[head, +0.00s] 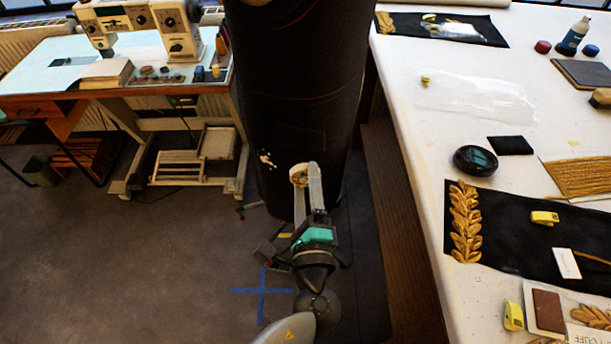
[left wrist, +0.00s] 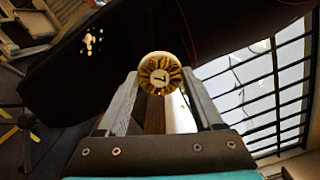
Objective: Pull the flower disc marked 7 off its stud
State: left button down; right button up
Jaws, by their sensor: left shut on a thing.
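The flower disc (head: 299,176) is small and round, with gold-brown petals and a pale rim. It is in front of the lower part of a large dark upright form (head: 296,90). In the left wrist view the disc (left wrist: 160,75) faces the camera, and a dark 7 shows on its pale centre, turned on its side. My left gripper (head: 307,174) is shut on the disc, which sits between its fingertips. The stud is hidden, and I cannot tell whether the disc still touches it. My right gripper is not in view.
Pale spots (head: 266,160) mark the dark form left of the disc. A white table (head: 425,150) with black cloths, gold leaf trim and yellow clips stands at the right. The floor at left is mostly clear.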

pick_arm(q)
jog(key=s+a, duration=0.7)
jog(key=s, duration=0.3)
jog(key=s+a, duration=0.8)
jog(key=s, duration=0.2)
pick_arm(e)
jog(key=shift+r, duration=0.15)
pick_arm(q)
jog(key=shift+s, duration=0.1)
